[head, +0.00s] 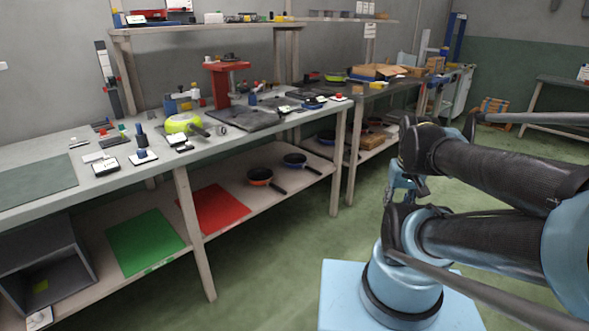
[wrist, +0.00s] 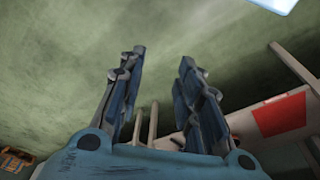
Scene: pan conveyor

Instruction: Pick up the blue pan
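A dark pan with a blue outside (head: 295,159) sits on the lower shelf of the workbench, its handle pointing to the lower right. An orange pan (head: 260,176) lies to its left on the same shelf. Another bluish pan (head: 314,103) appears to be on the bench top, and one more (head: 327,137) is partly hidden on the farther lower shelf. My gripper (wrist: 162,56) is open and empty in the wrist view, with its fingers apart over the green floor. It is well away from the pans, and no pan shows clearly in the wrist view.
A green pan (head: 183,123) stands on the cluttered bench top. A red mat (head: 220,208) and a green mat (head: 146,241) lie on the lower shelf. Bench legs (head: 194,232) stand along the front edge.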

